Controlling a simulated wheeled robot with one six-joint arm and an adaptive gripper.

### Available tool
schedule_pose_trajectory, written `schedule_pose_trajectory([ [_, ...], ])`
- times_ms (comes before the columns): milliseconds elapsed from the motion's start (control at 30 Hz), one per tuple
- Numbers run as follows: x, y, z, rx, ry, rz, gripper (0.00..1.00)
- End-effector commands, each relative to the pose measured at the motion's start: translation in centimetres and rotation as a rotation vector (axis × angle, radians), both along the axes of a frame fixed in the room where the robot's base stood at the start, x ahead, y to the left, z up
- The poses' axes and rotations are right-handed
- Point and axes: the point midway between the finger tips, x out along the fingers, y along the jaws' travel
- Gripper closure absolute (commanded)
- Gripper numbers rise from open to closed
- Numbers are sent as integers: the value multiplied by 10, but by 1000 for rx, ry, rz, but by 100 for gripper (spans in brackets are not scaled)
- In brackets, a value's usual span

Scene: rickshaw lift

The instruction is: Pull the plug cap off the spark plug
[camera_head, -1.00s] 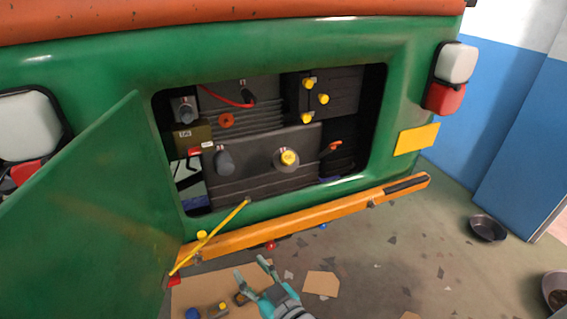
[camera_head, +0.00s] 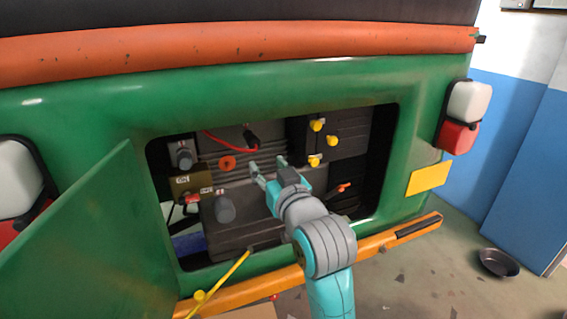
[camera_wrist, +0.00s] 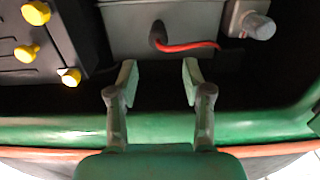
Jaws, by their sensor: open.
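The plug cap (camera_head: 251,138) is a small black boot with a red lead (camera_head: 222,142) running from it to the left. It sits on the dark engine block at the back of the open bay, and the spark plug under it is hidden. The cap also shows in the wrist view (camera_wrist: 157,37), top centre, with its red lead going right. My gripper (camera_head: 268,165) is open and empty inside the bay opening. In the head view its fingertips appear just below the cap. In the wrist view the cap is beyond the gap between the fingers, not touched by them.
Yellow knobs (camera_head: 332,140) stand right of my gripper. An orange-red knob (camera_head: 228,163) and a grey knob (camera_head: 225,209) are left of it. The green bay rim (camera_head: 398,150) surrounds the opening. The open green door (camera_head: 80,240) stands at left, with a yellow rod (camera_head: 226,273) near it.

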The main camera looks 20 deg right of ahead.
Motion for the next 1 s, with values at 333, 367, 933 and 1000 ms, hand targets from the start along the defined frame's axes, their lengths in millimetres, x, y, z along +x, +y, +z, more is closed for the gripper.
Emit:
schedule_pose_trajectory([
  [333, 21, 0, 5, 0, -1, 0, 50],
  [367, 24, 0, 4, 0, -1, 0, 50],
  [933, 88, 0, 5, 0, -2, 0, 50],
  [1000, 93, 0, 4, 0, -1, 0, 50],
])
